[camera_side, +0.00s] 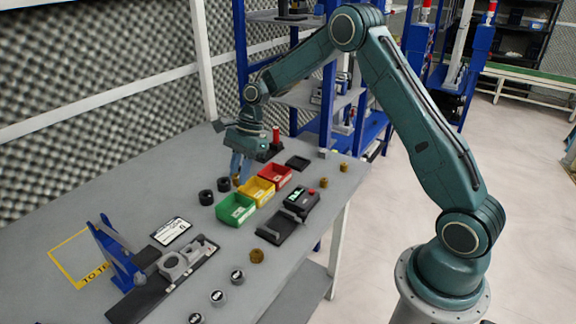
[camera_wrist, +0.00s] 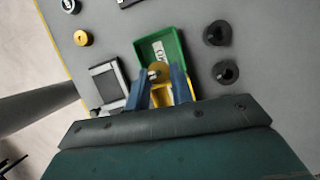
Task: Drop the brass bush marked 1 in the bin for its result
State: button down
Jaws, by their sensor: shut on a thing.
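My gripper (camera_side: 238,172) is shut on a brass bush (camera_side: 236,181) and holds it up beside the bins. The wrist view shows the bush (camera_wrist: 158,70) between the two blue fingertips, in front of the green bin (camera_wrist: 176,46) near its border with the yellow bin (camera_wrist: 185,98). I cannot read a mark on the bush. In the side view the green bin (camera_side: 236,208), yellow bin (camera_side: 265,183) and red bin (camera_side: 277,174) stand in a row. A small device with a lit green display (camera_side: 297,196) stands to their right; its reading is too small to tell.
Two black rings (camera_side: 206,197) lie left of the bins. Other brass bushes (camera_side: 257,256) lie on the grey table, one in front and two near the right edge. A black fixture (camera_side: 180,266), a blue stand (camera_side: 112,255) and several white-topped black pieces (camera_side: 218,297) occupy the front.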

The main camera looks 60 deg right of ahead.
jog(key=shift+f, duration=0.15)
jog(key=shift+f, duration=2.8)
jog(key=c, duration=1.1)
grip_release()
jog(key=shift+c, duration=0.2)
jog(key=v, duration=1.3)
jog(key=shift+d+r, duration=0.2)
jog(key=shift+r, duration=0.2)
